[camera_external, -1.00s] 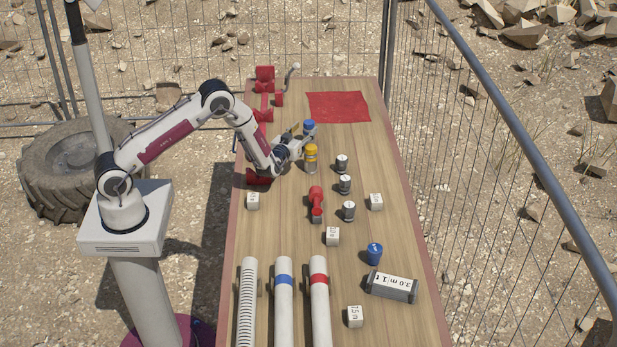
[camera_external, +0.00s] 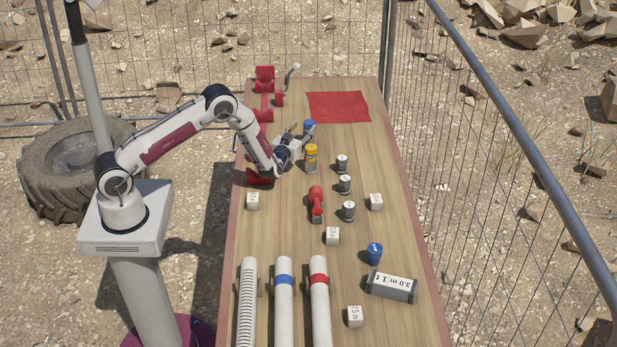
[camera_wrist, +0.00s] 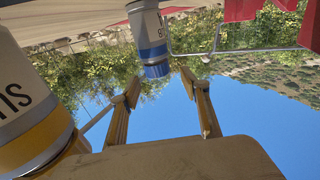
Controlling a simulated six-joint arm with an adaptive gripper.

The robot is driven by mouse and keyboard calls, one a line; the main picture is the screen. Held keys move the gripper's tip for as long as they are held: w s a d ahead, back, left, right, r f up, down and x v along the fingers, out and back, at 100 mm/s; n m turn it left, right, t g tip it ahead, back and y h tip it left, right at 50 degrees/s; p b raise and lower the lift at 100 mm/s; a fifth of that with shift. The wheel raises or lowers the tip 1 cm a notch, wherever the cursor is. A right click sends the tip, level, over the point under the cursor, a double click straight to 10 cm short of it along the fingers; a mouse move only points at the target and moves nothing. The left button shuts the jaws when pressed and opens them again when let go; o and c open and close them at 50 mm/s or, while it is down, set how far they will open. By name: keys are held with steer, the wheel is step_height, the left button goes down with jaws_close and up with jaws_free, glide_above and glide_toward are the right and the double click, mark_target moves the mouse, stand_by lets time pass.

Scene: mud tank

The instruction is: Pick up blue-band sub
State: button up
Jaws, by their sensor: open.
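The blue-band sub (camera_external: 309,128) is a short cylinder near the far part of the table, just behind the yellow-band one. In the wrist view it shows upside down as a pale cylinder with a blue band and blue cap (camera_wrist: 152,48), top centre, with part of its lettering cut off. My gripper (camera_external: 301,136) is beside it on the left, low over the table. In the wrist view my open fingers (camera_wrist: 160,82) point toward the blue-band sub, with an empty gap between them. Whether they touch it I cannot tell.
A yellow-band cylinder (camera_external: 311,157) stands close in front of my gripper and fills the left of the wrist view (camera_wrist: 32,125). The red mat (camera_external: 338,107) is behind right, empty.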

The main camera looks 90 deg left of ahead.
mark_target(306, 125)
steer(key=shift+w+a, duration=0.15)
steer(key=shift+a, duration=0.15)
steer(key=shift+a, duration=0.15)
steer(key=shift+x, duration=2.5)
steer(key=shift+w+f, duration=0.1)
jaws_close()
